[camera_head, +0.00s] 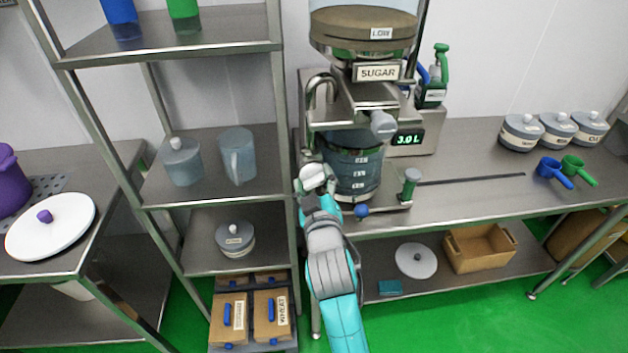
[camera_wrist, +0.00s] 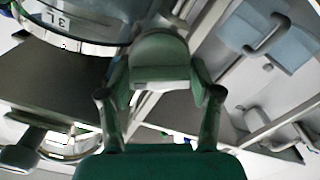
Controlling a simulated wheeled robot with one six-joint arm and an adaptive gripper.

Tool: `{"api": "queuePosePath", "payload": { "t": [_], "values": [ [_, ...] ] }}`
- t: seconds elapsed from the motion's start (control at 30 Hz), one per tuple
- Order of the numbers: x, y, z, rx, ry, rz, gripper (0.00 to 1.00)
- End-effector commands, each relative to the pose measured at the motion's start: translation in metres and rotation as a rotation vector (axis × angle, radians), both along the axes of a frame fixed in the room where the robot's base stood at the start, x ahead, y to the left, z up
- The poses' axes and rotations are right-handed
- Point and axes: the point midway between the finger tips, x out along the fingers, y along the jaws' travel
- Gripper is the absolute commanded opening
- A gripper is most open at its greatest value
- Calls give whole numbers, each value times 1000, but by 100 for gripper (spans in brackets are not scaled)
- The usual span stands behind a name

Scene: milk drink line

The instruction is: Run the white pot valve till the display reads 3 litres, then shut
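The display (camera_head: 408,139) on the dispenser reads 3.0 L. A clear pot (camera_head: 352,165) with scale marks stands under the dispenser's spout; part of it also shows in the wrist view (camera_wrist: 75,22). The white valve knob (camera_head: 313,171) is at the pot's left side, partly hidden by my gripper (camera_head: 316,184). In the wrist view the knob (camera_wrist: 160,55) looks grey-green and sits between the two fingers of my gripper (camera_wrist: 160,82). The fingers appear to press on both sides of it. The valve's inner position cannot be seen.
A SUGAR hopper (camera_head: 377,73) with a grey handle (camera_head: 383,124) stands above. A shelf rack (camera_head: 215,190) is close on the left. The counter to the right has free room.

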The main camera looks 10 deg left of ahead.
Motion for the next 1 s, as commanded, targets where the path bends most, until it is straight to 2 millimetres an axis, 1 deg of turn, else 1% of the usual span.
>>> {"api": "queuePosePath", "payload": {
  "t": [0.03,0.07,0.1,0.27,0.47,1.0],
  "values": [
    [0,0,0,0,0,0,37],
    [0,0,0,0,0,0,29],
    [0,0,0,0,0,0,28],
    [0,0,0,8,2,0,28],
    [0,0,0,68,20,0,28],
    [1,-2,0,405,117,0,28]
  ]
}}
